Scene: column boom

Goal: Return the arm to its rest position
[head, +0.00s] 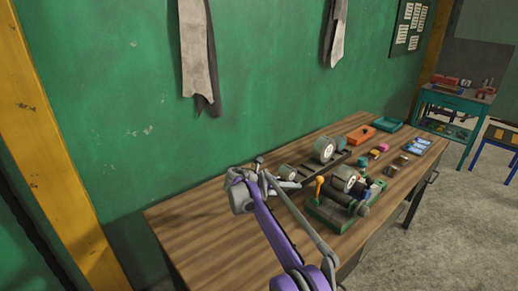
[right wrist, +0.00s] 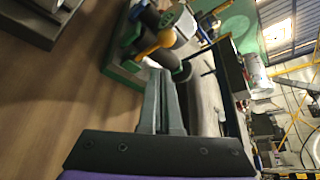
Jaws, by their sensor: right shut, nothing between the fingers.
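My right arm, purple and grey, comes in from the bottom of the head view and reaches over the left part of the wooden workbench (head: 190,228). My right gripper (head: 292,184) is at its end, above the bench top and left of a green-based machine with an orange handle (head: 325,214). In the right wrist view its two grey fingers (right wrist: 160,75) lie together, shut with nothing between them. They point towards the same green machine (right wrist: 125,60), which shows beyond the tips. My left gripper is not in the head view.
Rollers (head: 323,149), an orange tray (head: 361,135), a teal tray (head: 387,125) and small coloured blocks stand on the bench. A green wall (head: 110,130) with hanging cloths (head: 198,60) runs behind it. The bench's left end is bare. A teal cart (head: 455,100) stands far right.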

